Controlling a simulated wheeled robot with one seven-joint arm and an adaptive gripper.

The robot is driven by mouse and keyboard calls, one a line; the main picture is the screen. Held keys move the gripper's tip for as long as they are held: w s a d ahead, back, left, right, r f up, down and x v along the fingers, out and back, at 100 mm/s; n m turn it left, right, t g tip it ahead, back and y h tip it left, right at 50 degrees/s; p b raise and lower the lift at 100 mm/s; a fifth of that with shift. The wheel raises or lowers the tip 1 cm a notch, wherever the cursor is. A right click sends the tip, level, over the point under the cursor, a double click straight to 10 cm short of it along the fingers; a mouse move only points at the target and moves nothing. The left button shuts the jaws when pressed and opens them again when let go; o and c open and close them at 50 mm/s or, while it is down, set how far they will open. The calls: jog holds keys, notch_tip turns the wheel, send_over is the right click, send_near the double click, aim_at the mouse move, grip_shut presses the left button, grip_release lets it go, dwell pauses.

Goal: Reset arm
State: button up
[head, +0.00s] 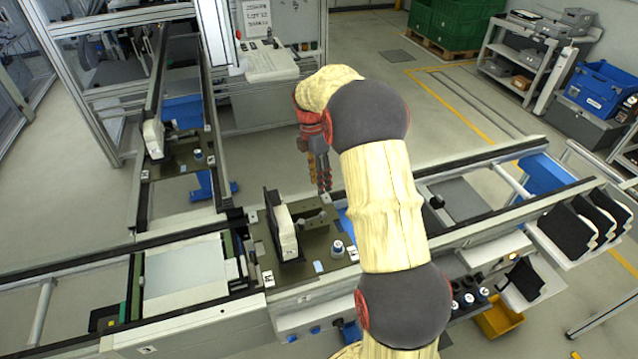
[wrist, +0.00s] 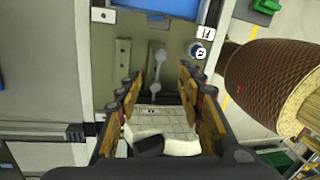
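My gripper (head: 321,180) hangs pointing down above the far side of the dark pallet (head: 268,268) on the line. In the wrist view my gripper (wrist: 158,82) has its two fingers well apart, with nothing held. A white and black upright part (head: 286,230) stands on the pallet, left of and below the gripper in the head view. In the wrist view a white part with a dark piece (wrist: 168,122) shows between the fingers, lower down; contact is not visible. My arm covers the pallet's right side in the head view.
A small labelled cylinder (head: 338,249) stands on the pallet. A second pallet with a white part (head: 153,138) sits on the left branch line. Black and white parts (head: 566,228) stand on a rack at the right. Blue bins (head: 602,88) and green crates (head: 455,22) are farther back.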

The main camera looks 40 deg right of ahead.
dwell(0.4)
jog(key=s+a+r+m+t+b, duration=0.3)
jog(key=s+a+m, duration=0.5)
jog(key=s+a, duration=0.3)
jog(key=s+a+r+m+t+b, duration=0.3)
jog(key=s+a+m+b, duration=0.5)
jog(key=s+a, duration=0.4)
jog(key=s+m+t, duration=0.1)
jog(key=s, duration=0.4)
jog(key=shift+s+a+t, duration=0.15)
jog(key=shift+a+t, duration=0.15)
jog(key=shift+t, duration=0.1)
jog(key=shift+c, duration=0.8)
